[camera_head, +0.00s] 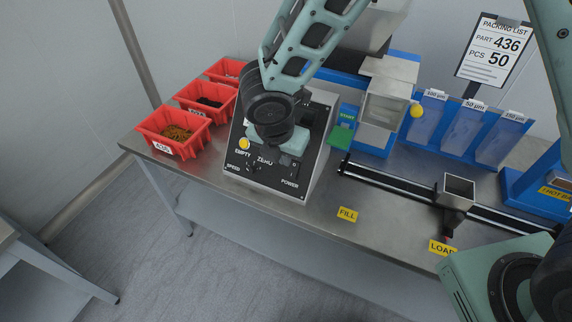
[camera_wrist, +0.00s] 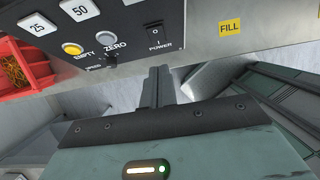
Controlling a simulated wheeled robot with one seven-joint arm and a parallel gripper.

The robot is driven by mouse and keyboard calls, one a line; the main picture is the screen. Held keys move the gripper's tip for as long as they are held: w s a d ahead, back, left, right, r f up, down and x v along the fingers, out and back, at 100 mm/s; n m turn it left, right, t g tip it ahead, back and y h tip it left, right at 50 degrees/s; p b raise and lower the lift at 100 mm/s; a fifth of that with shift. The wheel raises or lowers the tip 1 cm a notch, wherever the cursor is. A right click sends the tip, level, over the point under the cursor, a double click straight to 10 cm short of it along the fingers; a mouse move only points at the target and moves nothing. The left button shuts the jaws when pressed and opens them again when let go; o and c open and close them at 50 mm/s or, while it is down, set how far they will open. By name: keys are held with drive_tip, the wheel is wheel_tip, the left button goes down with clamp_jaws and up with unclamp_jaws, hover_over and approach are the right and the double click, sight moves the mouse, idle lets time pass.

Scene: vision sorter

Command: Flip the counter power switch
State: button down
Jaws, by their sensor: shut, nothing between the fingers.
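The counter is a box with a dark panel (camera_head: 262,178) on the metal table, largely covered by my arm in the head view. In the wrist view its black power switch (camera_wrist: 154,33) sits above the POWER label, near the panel's lower right edge. I cannot tell which way it is flipped. A yellow EMPTY button (camera_wrist: 72,48) and a grey ZERO button (camera_wrist: 106,53) are to its left. My gripper (camera_wrist: 160,70) is shut and empty. Its fingertips show just below the POWER label in the wrist view, apart from the switch in the picture; whether they touch the panel is unclear.
Several red bins (camera_head: 178,132) stand left of the counter; the nearest holds brownish pieces. A green pad (camera_head: 341,137) and a black rail (camera_head: 380,182) are to the right. A yellow FILL label (camera_head: 347,214) marks the table front. The floor in front is open.

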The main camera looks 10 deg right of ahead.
drive_tip(key=v, duration=0.3)
drive_tip(key=w+v, duration=0.1)
drive_tip(key=v, duration=0.1)
drive_tip(key=shift+s+d+r, duration=0.1)
drive_tip(key=shift+d+r, duration=0.2)
drive_tip(key=shift+r, duration=0.15)
drive_tip(key=s+d+r+m+g+y, duration=0.1)
drive_tip(key=s+d+r+m, duration=0.1)
drive_tip(key=s+m, duration=0.4)
drive_tip(key=s+d+r+m+g, duration=0.1)
drive_tip(key=s+d+r+m, duration=0.2)
drive_tip(key=s+m, duration=0.4)
drive_tip(key=s+d+r+m+y, duration=0.1)
drive_tip(key=s+d+r+m, duration=0.1)
drive_tip(key=s+m, duration=0.5)
drive_tip(key=shift+s+d+r+m+g+y, duration=0.2)
drive_tip(key=shift+d+r+m+g+y, duration=0.15)
drive_tip(key=shift+r+m, duration=0.4)
drive_tip(key=shift+d+f, duration=0.1)
drive_tip(key=shift+d, duration=0.1)
